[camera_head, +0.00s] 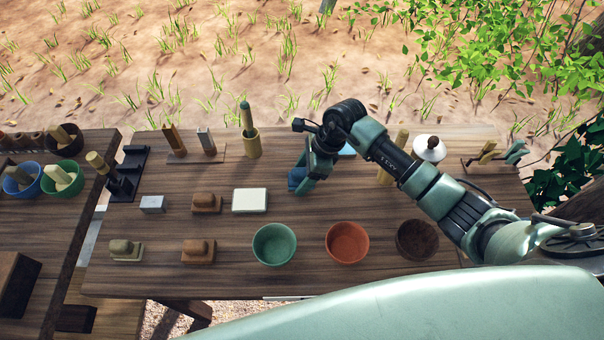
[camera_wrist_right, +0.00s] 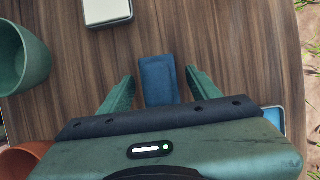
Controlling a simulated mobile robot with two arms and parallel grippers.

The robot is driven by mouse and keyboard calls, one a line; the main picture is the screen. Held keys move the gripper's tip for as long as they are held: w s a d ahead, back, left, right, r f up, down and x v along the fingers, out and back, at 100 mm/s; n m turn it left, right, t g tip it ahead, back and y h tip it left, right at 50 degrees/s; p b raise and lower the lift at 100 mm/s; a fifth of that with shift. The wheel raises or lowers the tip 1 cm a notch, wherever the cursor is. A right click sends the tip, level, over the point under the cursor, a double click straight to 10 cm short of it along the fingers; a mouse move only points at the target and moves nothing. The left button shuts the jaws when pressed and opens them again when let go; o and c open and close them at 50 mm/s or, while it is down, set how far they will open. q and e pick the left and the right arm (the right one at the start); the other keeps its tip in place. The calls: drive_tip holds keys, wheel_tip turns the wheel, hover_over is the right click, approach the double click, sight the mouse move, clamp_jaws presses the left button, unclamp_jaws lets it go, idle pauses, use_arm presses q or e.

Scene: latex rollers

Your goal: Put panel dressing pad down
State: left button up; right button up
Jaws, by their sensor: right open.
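A blue pad (camera_wrist_right: 157,80), which looks like the panel dressing pad, lies on the wooden table in the right wrist view. My right gripper (camera_wrist_right: 161,82) is open, with one green finger on each side of it and a gap visible on both sides. In the head view the blue pad (camera_head: 296,178) is partly hidden by my right gripper (camera_head: 301,186), which is low over the middle of the table (camera_head: 310,205). The pad's near end is hidden behind the gripper body in the wrist view. My left gripper is not in view.
A white-topped block (camera_head: 249,200) lies left of the gripper. A green bowl (camera_head: 274,244), an orange bowl (camera_head: 347,242) and a dark bowl (camera_head: 416,240) stand along the front. A blue-topped item (camera_head: 347,151) is behind my arm. A wooden cup (camera_head: 252,145) with a tool stands behind.

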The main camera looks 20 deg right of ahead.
sight(304, 168)
drive_tip(key=b+v, duration=0.1)
drive_tip(key=v, duration=0.1)
drive_tip(key=b+v, duration=0.1)
drive_tip(key=v, duration=0.1)
drive_tip(key=w+b+v, duration=0.1)
drive_tip(key=v, duration=0.1)
drive_tip(key=shift+s+r, duration=0.1)
drive_tip(key=shift+r, duration=0.35)
drive_tip(key=shift+s+d+r, duration=0.15)
drive_tip(key=shift+d+r, duration=0.05)
drive_tip(key=shift+r, duration=0.35)
